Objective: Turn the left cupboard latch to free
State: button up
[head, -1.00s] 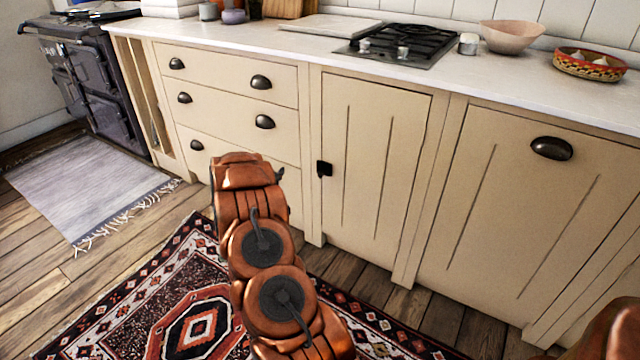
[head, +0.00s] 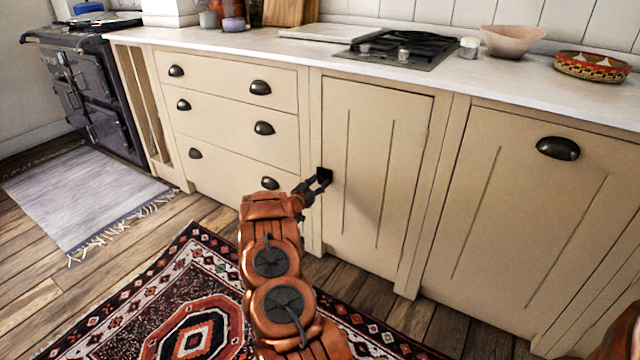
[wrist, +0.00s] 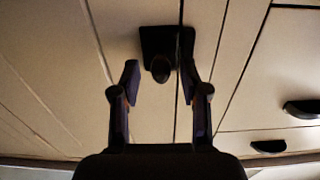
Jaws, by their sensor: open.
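The latch (head: 323,174) is a small black fitting at the left edge of the cream cupboard door (head: 375,170), below the hob. In the wrist view the latch (wrist: 161,68) shows a dark square plate with a rounded knob, across the gap at the door's edge. My gripper (head: 318,184) is at the latch in the head view. In the wrist view my gripper (wrist: 160,82) is open, with one finger on each side of the knob. I cannot tell whether either finger touches it. The fingers partly cover the latch in the head view.
Drawers with dark cup handles (head: 264,128) are left of the door. A wide panel with a cup handle (head: 558,148) is at right. The worktop (head: 480,75) carries a hob (head: 400,48), a pink bowl (head: 511,40) and a patterned basket (head: 591,67). A patterned rug (head: 200,310) lies on the floor.

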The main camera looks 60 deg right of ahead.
jog(key=shift+w+d, duration=0.1)
jog(key=shift+d, duration=0.8)
grip_shut()
jog(key=shift+a, duration=0.1)
